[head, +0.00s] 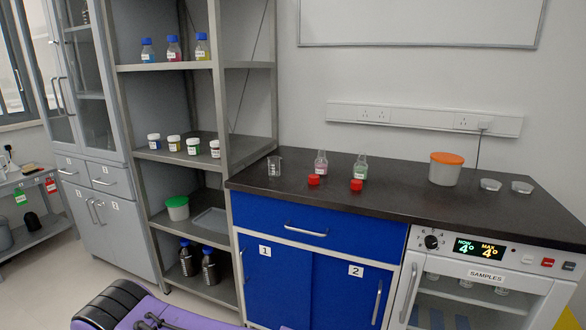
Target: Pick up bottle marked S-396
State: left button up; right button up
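Two small open glass bottles stand on the dark bench top: one with pinkish contents (321,164) and one with greenish contents (360,168). A red cap lies in front of each, one on the left (313,180) and one on the right (356,185). Three blue-capped bottles stand on the upper shelf: blue (147,51), pink (173,49) and yellow (202,47). All their labels are too small to read, so I cannot tell which is S-396. Neither of my grippers is in view.
The bench (420,208) also holds a beaker (274,166), an orange-lidded tub (445,169) and two clear dishes. Several white jars stand on the middle shelf (180,152). A sample fridge (480,278) sits under the bench's right end. The bench's front middle is clear.

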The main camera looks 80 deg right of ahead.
aim_at(360, 170)
jog(key=u, duration=0.1)
jog(key=k, duration=1.6)
jog(key=z, duration=1.8)
jog(key=i, duration=0.4)
jog(key=u, duration=0.05)
